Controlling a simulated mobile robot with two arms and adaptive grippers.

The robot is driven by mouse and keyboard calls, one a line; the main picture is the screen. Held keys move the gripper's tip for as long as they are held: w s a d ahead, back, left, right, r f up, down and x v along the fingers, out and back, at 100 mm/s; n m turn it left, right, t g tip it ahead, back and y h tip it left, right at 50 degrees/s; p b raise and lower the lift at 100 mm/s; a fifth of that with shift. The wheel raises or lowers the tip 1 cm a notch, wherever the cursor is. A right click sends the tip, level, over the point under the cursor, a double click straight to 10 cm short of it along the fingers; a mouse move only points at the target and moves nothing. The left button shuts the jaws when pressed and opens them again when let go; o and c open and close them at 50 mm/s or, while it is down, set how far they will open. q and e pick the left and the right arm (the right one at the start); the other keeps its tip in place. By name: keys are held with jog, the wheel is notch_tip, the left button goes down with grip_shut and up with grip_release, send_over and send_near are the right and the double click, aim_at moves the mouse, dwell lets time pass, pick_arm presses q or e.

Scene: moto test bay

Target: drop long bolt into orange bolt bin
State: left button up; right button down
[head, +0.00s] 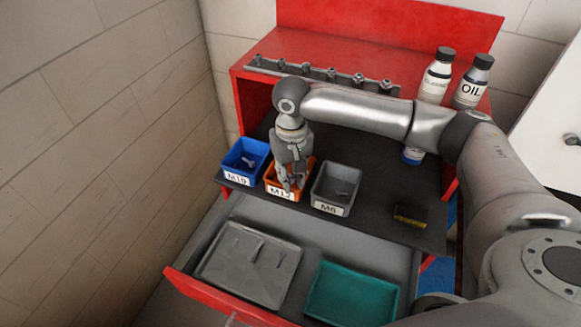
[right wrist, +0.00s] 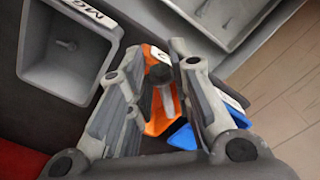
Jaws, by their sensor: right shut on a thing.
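My right gripper (head: 291,184) points down over the orange bolt bin (head: 281,195), labelled M12, with its fingertips at or just inside the bin's opening. In the right wrist view, the gripper (right wrist: 172,62) is shut on the long grey bolt (right wrist: 166,97), whose wide head shows between the fingers. The orange bin (right wrist: 155,125) shows behind the bolt in that view. In the head view the fingers hide the bolt and much of the bin's inside. My left gripper is not in view.
A blue bin (head: 240,168) holding a bolt stands to the left, and a grey M6 bin (head: 333,209) to the right. Below is an open drawer with a grey tray (head: 215,275) and a teal tray (head: 350,295). Two bottles (head: 435,75) (head: 474,80) stand at the back right.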

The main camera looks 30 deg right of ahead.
pick_arm(q)
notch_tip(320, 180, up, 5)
jog(key=p, duration=0.3)
pick_arm(e)
jog(key=w+d+r, duration=0.2)
jog(key=w+d, duration=0.3)
jog(key=w, duration=0.1)
jog(key=f+b, duration=0.1)
jog(key=f, duration=0.1)
jog(key=f+b, duration=0.2)
jog(key=f, duration=0.1)
jog(key=shift+w+d, duration=0.15)
jog(key=shift+d, duration=0.05)
jog(key=shift+f+b, duration=0.6)
jog(key=shift+b, duration=0.45)
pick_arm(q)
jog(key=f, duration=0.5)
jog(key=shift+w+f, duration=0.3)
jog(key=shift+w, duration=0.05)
pick_arm(e)
jog(key=c, duration=1.2)
grip_release()
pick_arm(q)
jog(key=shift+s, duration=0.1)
